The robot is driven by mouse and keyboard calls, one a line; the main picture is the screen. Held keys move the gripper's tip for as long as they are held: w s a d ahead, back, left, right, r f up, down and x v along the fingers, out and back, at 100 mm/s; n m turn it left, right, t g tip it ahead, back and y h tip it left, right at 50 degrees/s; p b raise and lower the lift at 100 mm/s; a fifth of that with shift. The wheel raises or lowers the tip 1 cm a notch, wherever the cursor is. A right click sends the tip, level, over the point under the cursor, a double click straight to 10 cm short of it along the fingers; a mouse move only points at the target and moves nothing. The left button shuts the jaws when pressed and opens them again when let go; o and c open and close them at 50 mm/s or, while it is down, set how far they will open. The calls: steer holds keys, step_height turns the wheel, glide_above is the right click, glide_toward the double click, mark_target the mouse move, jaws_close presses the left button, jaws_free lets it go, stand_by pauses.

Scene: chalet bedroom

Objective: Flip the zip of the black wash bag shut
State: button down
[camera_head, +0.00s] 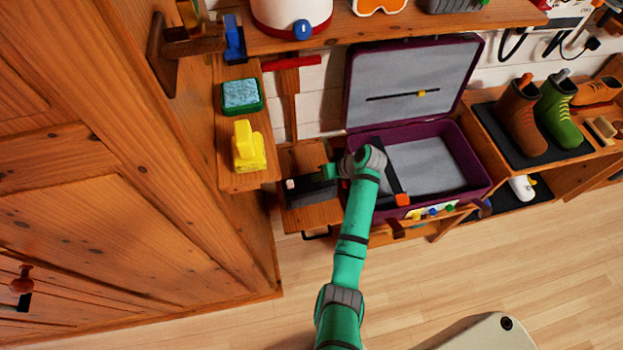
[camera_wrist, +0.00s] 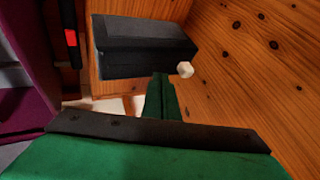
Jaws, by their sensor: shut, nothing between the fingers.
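The black wash bag (camera_wrist: 140,42) is a dark box-like shape on a wooden surface in the wrist view. It also shows in the head view (camera_head: 316,194), partly hidden by my arm. I cannot tell how far the zip is open. My gripper (camera_wrist: 162,82) is shut and empty, its green fingertips by the bag's near side, just left of the white block. I cannot tell whether they touch. It also shows in the head view (camera_head: 326,172).
An open purple suitcase (camera_head: 474,168) stands right of the bag, with a black strap (camera_head: 392,168) ending in an orange tip across its left side. A wooden cabinet (camera_head: 150,190) walls off the left. A shelf above holds a yellow object (camera_head: 248,150) and a green-blue box (camera_head: 241,95).

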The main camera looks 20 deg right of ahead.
steer(key=v, duration=0.6)
stand_by(0.5)
